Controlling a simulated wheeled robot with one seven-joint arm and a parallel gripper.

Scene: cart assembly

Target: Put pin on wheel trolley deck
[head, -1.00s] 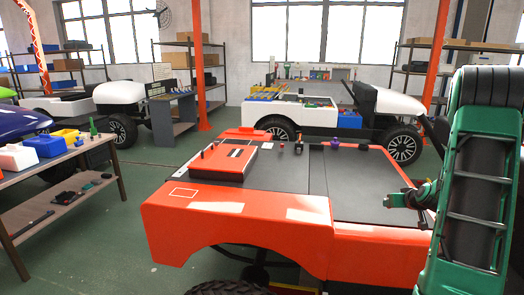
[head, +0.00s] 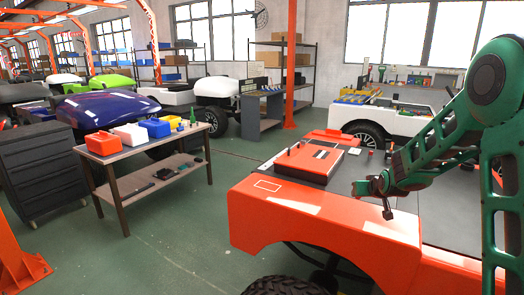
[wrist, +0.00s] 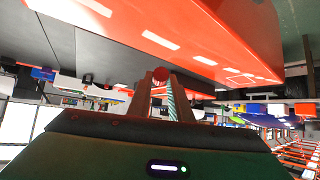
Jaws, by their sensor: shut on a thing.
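My gripper (head: 372,187) is over the front part of the orange cart (head: 320,222) in the head view, with a small dark piece hanging below it. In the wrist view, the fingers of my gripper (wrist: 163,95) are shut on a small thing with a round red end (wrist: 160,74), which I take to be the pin. Most of the pin is hidden between the fingers. I cannot make out a wheel trolley deck for certain in either view.
A wooden table (head: 135,155) with red, white, blue and yellow boxes stands to the left, beside a dark drawer cabinet (head: 40,165). Green floor (head: 170,235) lies open between the table and the cart. An orange box-like panel (head: 310,160) lies on the cart.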

